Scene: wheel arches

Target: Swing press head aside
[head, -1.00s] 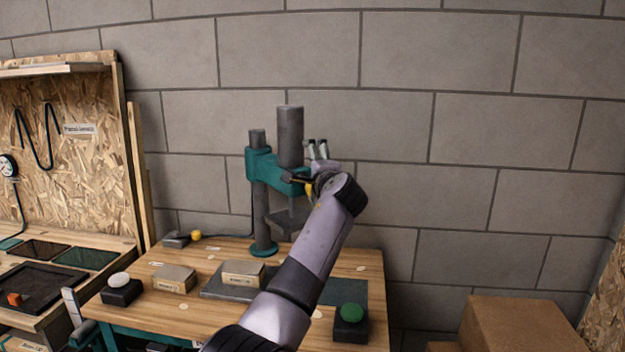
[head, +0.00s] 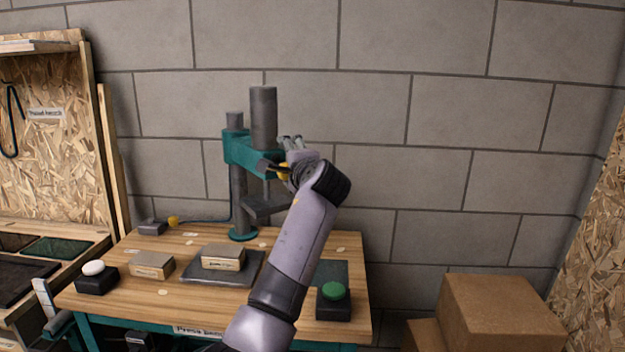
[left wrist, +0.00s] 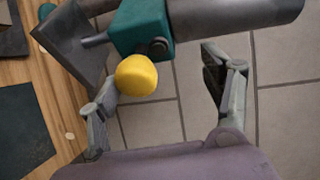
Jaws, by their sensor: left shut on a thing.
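The press has a teal head (head: 243,152) on a grey column (head: 238,200), with a thick grey cylinder (head: 263,118) upright through the head. A dark plate (head: 268,206) hangs below it. A yellow knob (left wrist: 137,76) is on the head's near side in the left wrist view; it also shows partly in the head view (head: 283,172). In the head view my left wrist covers part of the knob and fingers. My right gripper is in neither view.
On the wooden table (head: 130,293) are two light blocks (head: 222,257) (head: 152,264), a white-topped button box (head: 95,278) and a green-topped one (head: 333,300). Cardboard boxes (head: 500,305) stand at the right. A block wall is close behind the press.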

